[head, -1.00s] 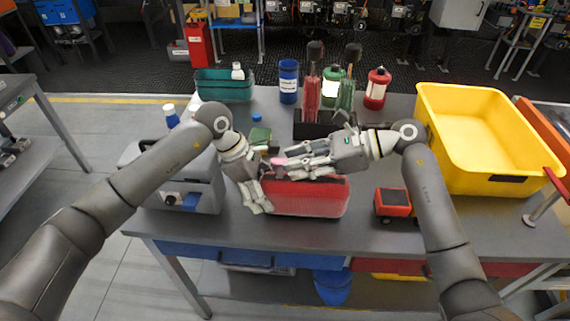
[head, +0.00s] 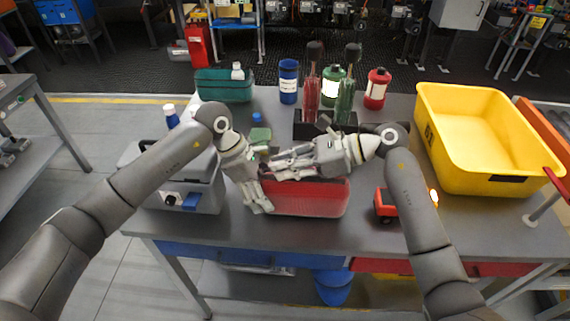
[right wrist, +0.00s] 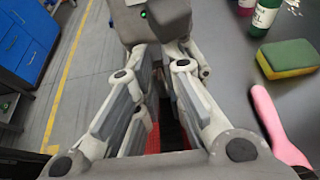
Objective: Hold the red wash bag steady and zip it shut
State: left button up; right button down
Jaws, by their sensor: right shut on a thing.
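The red wash bag (head: 308,198) lies lengthwise near the table's front edge; a strip of red also shows below my fingers in the right wrist view (right wrist: 152,138). My right gripper (head: 275,168) reaches in from the right, low over the bag's top at its left part, and is shut on it there. Its fingers hide the zip and the pull, so I cannot see how far it is closed. My left gripper (head: 257,196) points down at the bag's left end, touching or very close to it; its grip is not clear.
A grey toolbox (head: 204,196) stands close on the left, an orange truck (head: 386,207) on the right. Behind are a green-yellow sponge (right wrist: 288,58), a pink-handled item (right wrist: 270,115), a black rack (head: 308,130) and bottles. A yellow bin (head: 478,130) fills the right side.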

aim_at(347, 181)
jog(key=d, duration=1.4)
pick_arm(q)
jog(key=shift+a, duration=0.1)
pick_arm(e)
jog(key=shift+w+d, duration=0.1)
jog(key=c, duration=1.8)
grip_release()
jog(key=shift+o, duration=0.6)
pick_arm(q)
jog(key=shift+f, duration=0.1)
jog(key=shift+s, duration=0.1)
pick_arm(e)
jog(key=v, duration=1.2)
